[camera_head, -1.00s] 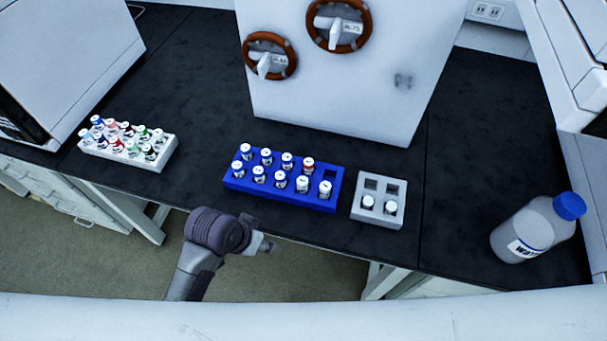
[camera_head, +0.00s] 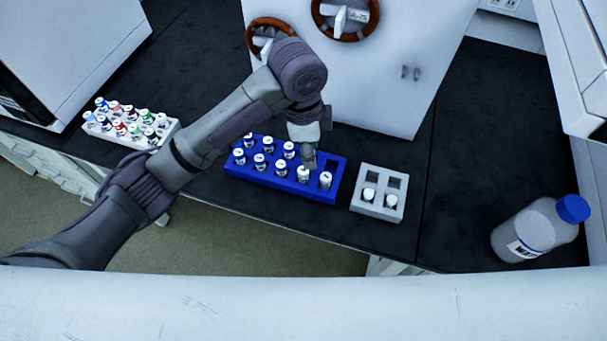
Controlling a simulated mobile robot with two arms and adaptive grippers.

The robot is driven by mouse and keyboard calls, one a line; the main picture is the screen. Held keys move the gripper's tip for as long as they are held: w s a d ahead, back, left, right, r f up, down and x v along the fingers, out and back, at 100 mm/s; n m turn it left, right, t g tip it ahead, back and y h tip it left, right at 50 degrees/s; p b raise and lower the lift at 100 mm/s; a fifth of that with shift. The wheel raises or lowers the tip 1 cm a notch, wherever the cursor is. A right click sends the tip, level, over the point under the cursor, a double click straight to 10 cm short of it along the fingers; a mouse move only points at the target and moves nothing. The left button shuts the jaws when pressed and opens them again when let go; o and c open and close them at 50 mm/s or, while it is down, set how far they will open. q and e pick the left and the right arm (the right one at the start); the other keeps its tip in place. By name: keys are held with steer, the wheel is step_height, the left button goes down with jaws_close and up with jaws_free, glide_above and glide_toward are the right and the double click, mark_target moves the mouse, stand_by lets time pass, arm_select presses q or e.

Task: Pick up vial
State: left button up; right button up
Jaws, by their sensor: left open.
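A blue rack (camera_head: 268,180) on the black bench holds several white-capped vials, among them one at its front right (camera_head: 325,180) and one left of that (camera_head: 303,174). My left gripper (camera_head: 309,160) points down over the right part of the blue rack, at its back row. It is open. It hides the back-row spot where a red-capped vial showed earlier, so I cannot see that vial now. The back right slot of the rack is empty. My right gripper is not in view.
A grey rack (camera_head: 379,209) with two vials in its front slots stands right of the blue rack. A white rack of colourful vials (camera_head: 164,138) is at left. A white machine (camera_head: 375,85) rises close behind the blue rack.

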mark_target(303, 170)
arm_select(q)
steer(key=shift+m+y, duration=0.5)
steer(key=shift+y, duration=0.1)
steer(key=f, duration=0.2)
steer(key=w+f, duration=0.1)
steer(key=f, duration=0.1)
steer(key=a+f, duration=0.1)
steer(key=f, duration=0.1)
steer(key=shift+w+a+f+p, duration=0.1)
steer(key=shift+w+f+p, duration=0.05)
steer(key=shift+w+p, duration=0.15)
steer(key=f, duration=0.5)
steer(key=shift+w+p, duration=0.2)
steer(key=shift+p, duration=0.2)
steer(key=shift+c, duration=0.3)
jaws_close()
